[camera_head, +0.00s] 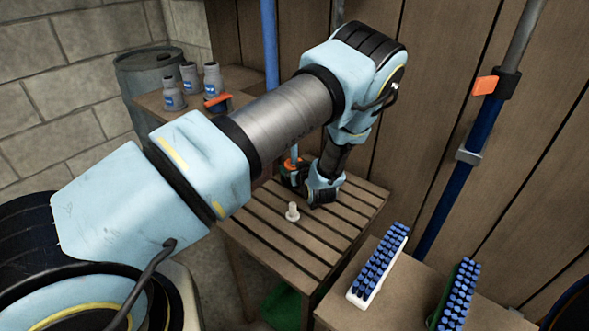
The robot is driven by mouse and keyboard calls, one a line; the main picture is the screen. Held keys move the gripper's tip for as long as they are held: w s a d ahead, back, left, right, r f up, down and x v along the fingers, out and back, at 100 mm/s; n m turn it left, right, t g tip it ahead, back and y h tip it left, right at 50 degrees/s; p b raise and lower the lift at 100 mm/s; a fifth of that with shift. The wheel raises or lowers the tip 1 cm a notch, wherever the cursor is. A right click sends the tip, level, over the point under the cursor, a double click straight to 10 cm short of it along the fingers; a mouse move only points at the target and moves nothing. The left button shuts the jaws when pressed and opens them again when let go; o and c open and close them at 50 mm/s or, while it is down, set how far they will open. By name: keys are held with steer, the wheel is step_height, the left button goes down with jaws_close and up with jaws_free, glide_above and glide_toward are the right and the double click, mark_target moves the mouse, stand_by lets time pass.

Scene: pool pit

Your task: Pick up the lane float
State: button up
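I cannot tell for sure which thing is the lane float. A small pale, knobbed piece (292,212) stands on the slatted wooden table (264,232), near its middle. An orange and dark thing (290,166) shows at the back of the same table, just left of my wrist and partly hidden. My arm reaches over from the left and bends down to the back of the table. My gripper (321,195) is low over the slats, right of and behind the pale piece. Its fingers are too small and hidden to tell whether they hold anything.
Two scrub brushes with blue bristles, one white-backed (378,266) and one green-backed (457,294), lie on a wooden surface at front right. Grey bottles (212,79) and an orange-topped brush (218,103) stand on a back-left table. Blue poles (465,163) lean on the plank wall.

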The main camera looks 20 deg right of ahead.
steer(key=c, duration=1)
steer(key=shift+o, duration=0.2)
steer(key=shift+r, duration=0.1)
step_height(320, 180, up, 18)
steer(key=b, duration=0.3)
steer(key=shift+b, duration=0.3)
stand_by(0.5)
